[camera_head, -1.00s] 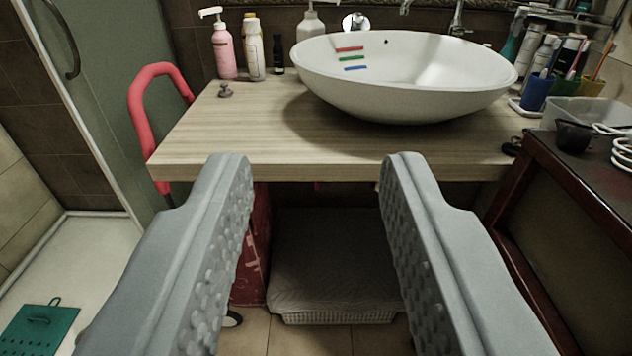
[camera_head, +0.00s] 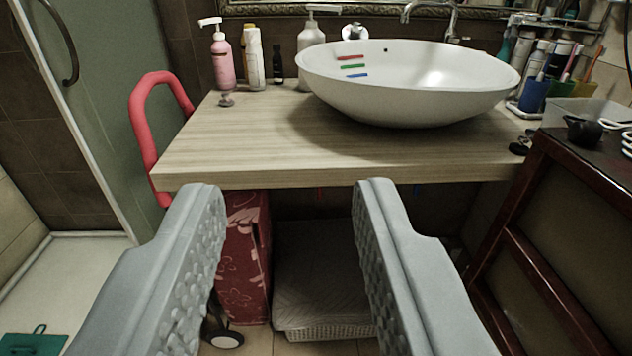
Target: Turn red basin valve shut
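My gripper (camera_head: 289,188) is open and empty, its two grey studded fingers wide apart in front of the counter's front edge. A small red piece (camera_head: 320,192) shows just under the counter, between the fingertips and beyond them. It may be the red basin valve, but it is too small and dark to tell its shape or how it is turned. A small bluish piece (camera_head: 418,190) shows under the counter to the right of the right fingertip. The white basin (camera_head: 410,100) stands on the wooden counter (camera_head: 250,150), with red, green and blue marks inside it.
A red patterned box (camera_head: 243,265) and a lidded basket (camera_head: 320,290) stand under the counter. A dark wooden stand (camera_head: 545,215) is close on the right. A red rail (camera_head: 142,130) rises at the left. Bottles, including a pink one (camera_head: 223,65), stand at the back.

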